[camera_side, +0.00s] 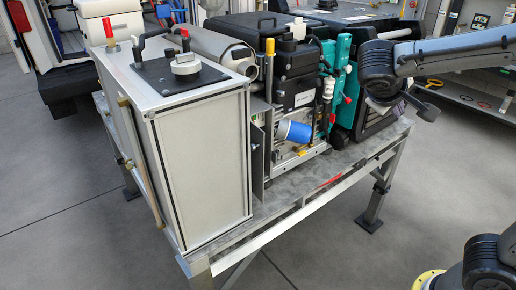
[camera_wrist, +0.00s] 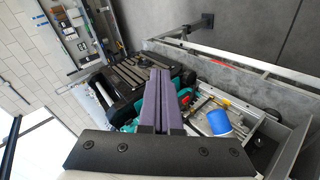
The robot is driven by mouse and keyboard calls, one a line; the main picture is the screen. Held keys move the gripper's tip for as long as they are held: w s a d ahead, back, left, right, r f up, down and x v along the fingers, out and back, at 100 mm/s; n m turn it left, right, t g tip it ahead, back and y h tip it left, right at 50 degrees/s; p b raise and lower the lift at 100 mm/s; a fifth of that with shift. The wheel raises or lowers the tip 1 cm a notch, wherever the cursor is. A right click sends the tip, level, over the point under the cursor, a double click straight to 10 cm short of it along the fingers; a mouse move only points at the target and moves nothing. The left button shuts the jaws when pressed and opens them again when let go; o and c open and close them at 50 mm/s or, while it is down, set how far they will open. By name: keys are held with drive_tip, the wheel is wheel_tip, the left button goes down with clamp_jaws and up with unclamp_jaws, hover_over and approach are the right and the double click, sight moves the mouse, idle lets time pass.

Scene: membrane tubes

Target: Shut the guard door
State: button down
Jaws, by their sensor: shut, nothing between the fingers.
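The guard door appears to be the narrow dark upright panel (camera_side: 258,162) beside the large pale cabinet in the side view. It stands out from the machine, seen nearly edge-on, and the bay beside it is exposed. In the wrist view a grey panel at the lower right (camera_wrist: 289,152) looks like the same door. My gripper (camera_wrist: 160,73) shows as two purple-grey fingers pressed together, shut and empty. It is above the machine, apart from the panel. In the side view my arm comes in from the right; its fingertips are hard to make out there.
A blue cylinder (camera_side: 293,131) sits in the open bay; it also shows in the wrist view (camera_wrist: 219,122). The pale cabinet (camera_side: 200,165) stands left of the panel. Teal and black equipment (camera_side: 341,80) stands right of the bay.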

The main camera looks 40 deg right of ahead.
drive_tip(key=w+a+f+n+t+h, duration=0.2)
drive_tip(key=w+a+n+t+h, duration=0.2)
drive_tip(key=w+a, duration=0.9)
drive_tip(key=n+t, duration=0.6)
approach(262, 140)
drive_tip(key=shift+y, duration=0.3)
drive_tip(key=x, duration=0.6)
drive_tip(key=shift+w+r, duration=0.15)
drive_tip(key=shift+w, duration=0.05)
drive_tip(key=shift+s+d, duration=0.1)
drive_tip(key=shift+d+n+t+y, duration=0.25)
drive_tip(key=shift+n+t+y, duration=0.15)
drive_tip(key=shift+n+t, duration=0.1)
